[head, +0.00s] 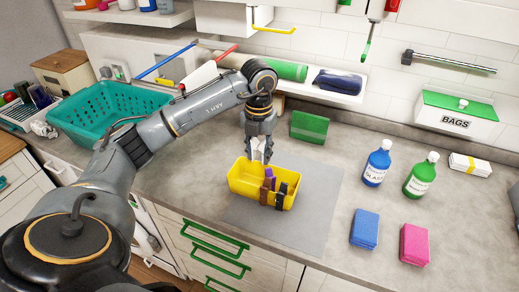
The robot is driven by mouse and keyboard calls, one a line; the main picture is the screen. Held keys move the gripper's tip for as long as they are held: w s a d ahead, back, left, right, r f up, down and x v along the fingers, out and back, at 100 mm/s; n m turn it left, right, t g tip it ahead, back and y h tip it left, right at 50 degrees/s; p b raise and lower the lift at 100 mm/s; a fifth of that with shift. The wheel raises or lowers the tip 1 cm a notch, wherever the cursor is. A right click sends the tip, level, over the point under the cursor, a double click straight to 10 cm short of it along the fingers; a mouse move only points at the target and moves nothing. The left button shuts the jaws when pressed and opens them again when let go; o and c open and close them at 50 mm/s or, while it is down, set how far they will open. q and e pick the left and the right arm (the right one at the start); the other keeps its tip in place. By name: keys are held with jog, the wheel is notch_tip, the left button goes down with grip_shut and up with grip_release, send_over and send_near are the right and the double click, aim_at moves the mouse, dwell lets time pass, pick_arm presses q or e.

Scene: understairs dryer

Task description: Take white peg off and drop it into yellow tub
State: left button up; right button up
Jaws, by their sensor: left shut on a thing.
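The yellow tub (240,187) stands on a grey mat on the counter. Brown, purple and black pegs (268,186) stand along its right part, seemingly clipped on its rim. My left gripper (260,159) points down over the back of the tub. It is shut on the white peg (258,154), which shows as a small pale piece between the fingers. The fingers hide part of the peg, and I cannot tell whether it touches the tub. My right gripper is not in view.
The grey mat (318,205) has free room right of the tub. A blue bottle (376,168), a green bottle (420,180), a blue sponge (364,228) and a pink sponge (414,244) stand to the right. A teal basket (88,122) is at the left.

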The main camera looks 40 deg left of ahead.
pick_arm(q)
notch_tip(320, 180, down, 2)
jog(key=shift+f+b, duration=0.1)
jog(key=shift+b, duration=0.4)
jog(key=o, duration=0.8)
notch_tip(320, 180, up, 12)
send_over(259, 140)
dwell(0.4)
